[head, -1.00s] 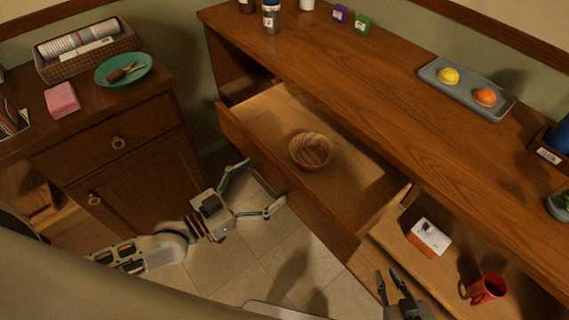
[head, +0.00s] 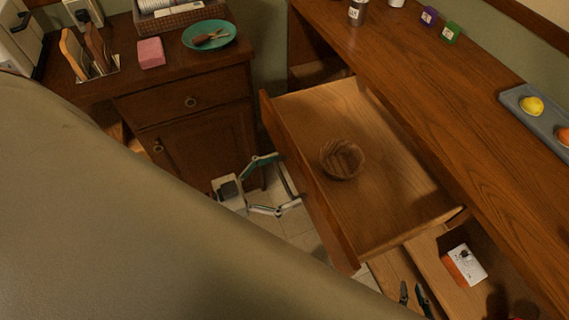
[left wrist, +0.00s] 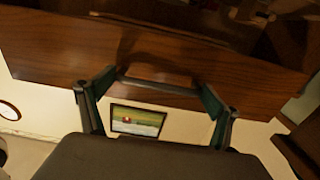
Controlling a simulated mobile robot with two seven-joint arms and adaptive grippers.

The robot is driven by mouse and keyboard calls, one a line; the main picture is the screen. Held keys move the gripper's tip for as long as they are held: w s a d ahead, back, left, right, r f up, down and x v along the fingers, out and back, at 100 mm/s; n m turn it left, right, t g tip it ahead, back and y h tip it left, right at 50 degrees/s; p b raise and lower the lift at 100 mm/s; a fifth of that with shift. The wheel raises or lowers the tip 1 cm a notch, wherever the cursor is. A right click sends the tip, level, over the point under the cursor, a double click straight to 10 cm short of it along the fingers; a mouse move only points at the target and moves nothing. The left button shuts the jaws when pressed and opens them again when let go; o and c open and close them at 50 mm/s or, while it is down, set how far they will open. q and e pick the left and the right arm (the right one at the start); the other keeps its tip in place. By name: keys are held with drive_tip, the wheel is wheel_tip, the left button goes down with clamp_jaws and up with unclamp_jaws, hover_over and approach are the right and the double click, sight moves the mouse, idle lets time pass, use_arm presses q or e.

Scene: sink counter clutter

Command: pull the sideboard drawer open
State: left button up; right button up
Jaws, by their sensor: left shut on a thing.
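The sideboard (head: 440,90) is a long dark wooden counter. Its drawer (head: 390,170) stands pulled well out, with a round wooden bowl (head: 341,158) inside. My left gripper (head: 287,183) is at the outer side of the drawer front. In the left wrist view, its two fingers (left wrist: 158,92) are closed about the drawer's bar handle (left wrist: 158,86), which spans between them in front of the wooden face. My right gripper (head: 414,295) shows only its dark fingertips at the bottom edge, apart, beside a second open drawer (head: 430,262).
An orange and white box (head: 464,265) lies in the second drawer. A grey tray (head: 545,122) with lemon and orange sits on the sideboard. A cabinet (head: 190,120) at left carries a teal plate (head: 209,35) and pink sponge (head: 151,53). Little floor shows between.

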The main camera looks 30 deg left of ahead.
use_arm(q)
drive_tip(key=o, duration=1.3)
drive_tip(key=shift+s+d+f, duration=0.1)
drive_tip(key=v, duration=1.2)
drive_tip(key=w+d+f+n+g+y, duration=0.1)
drive_tip(key=w+d+f+g+y, duration=0.1)
drive_tip(key=d+f+y, duration=0.2)
drive_tip(key=w+d+f+n+g+y, duration=0.1)
drive_tip(key=w+d+f+n+y, duration=0.1)
drive_tip(key=f, duration=0.8)
drive_tip(key=shift+w+d+g+y+p, duration=0.15)
drive_tip(key=shift+d+g+y+p, duration=0.25)
drive_tip(key=shift+d+y, duration=0.6)
